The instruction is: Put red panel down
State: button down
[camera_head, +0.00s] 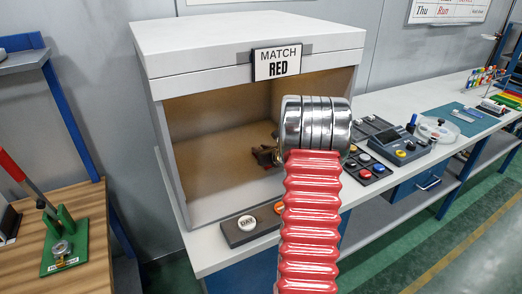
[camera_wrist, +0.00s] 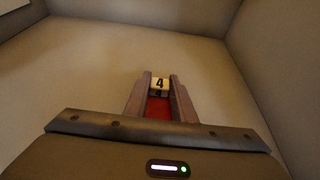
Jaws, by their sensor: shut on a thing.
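The red panel (camera_wrist: 158,107) shows in the wrist view as a narrow red strip between my fingers, with a pale label reading 4 at its far end. My gripper (camera_wrist: 160,81) is shut on it. In the head view my gripper (camera_head: 265,157) is a small dark shape inside the open white light box (camera_head: 250,36), partly behind my arm. The panel cannot be made out clearly there. The box's tan inside fills the wrist view around the panel. Whether the panel touches the floor of the box cannot be told.
A strip with a DAY button (camera_head: 247,223) lies before the opening. Button boxes and a grey device (camera_head: 402,148) stand to the right. The box floor seen around my gripper is clear.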

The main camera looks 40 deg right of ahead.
jog(key=c, duration=1.5)
grip_release()
jog(key=v, duration=1.2)
jog(key=shift+s, duration=0.15)
